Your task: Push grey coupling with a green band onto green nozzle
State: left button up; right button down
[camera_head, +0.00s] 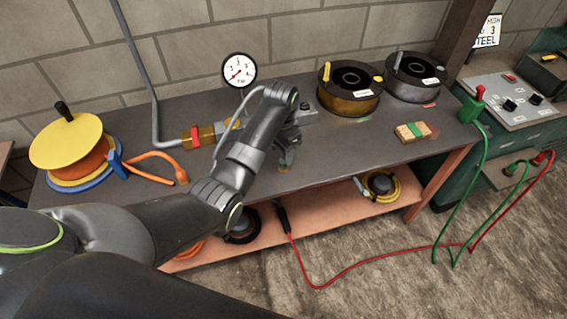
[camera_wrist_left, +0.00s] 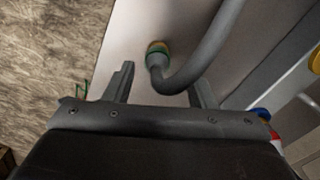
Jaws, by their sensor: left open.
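My left gripper (camera_head: 287,150) points down over the table's front half in the head view. In the left wrist view the gripper (camera_wrist_left: 163,88) is open, with its two fingers apart. A grey coupling with a green band (camera_wrist_left: 156,54) shows at the end of a curved grey hose (camera_wrist_left: 205,60), beyond the fingertips and between their lines. A brass-coloured end shows at the green band. I cannot tell whether this is the nozzle or whether the parts are joined. In the head view my arm hides much of this spot. My right gripper is in neither view.
A brass fitting with a red band (camera_head: 196,137), a pressure gauge (camera_head: 239,70) and a yellow reel (camera_head: 67,141) stand left and behind. Two dark spools (camera_head: 349,88) and a block with a green strip (camera_head: 412,132) are at right. Bare tabletop (camera_head: 345,150) lies right of the gripper.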

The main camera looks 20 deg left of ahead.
aim_at(284, 156)
pick_arm(q)
jog(key=shift+w+d+f+p, duration=0.1)
jog(key=shift+d+f+p, duration=0.05)
jog(key=shift+f, duration=1.15)
jog(key=shift+d+f+p, duration=0.1)
jog(key=shift+f+p, duration=0.05)
jog(key=shift+f, duration=1.15)
jog(key=c, duration=0.9)
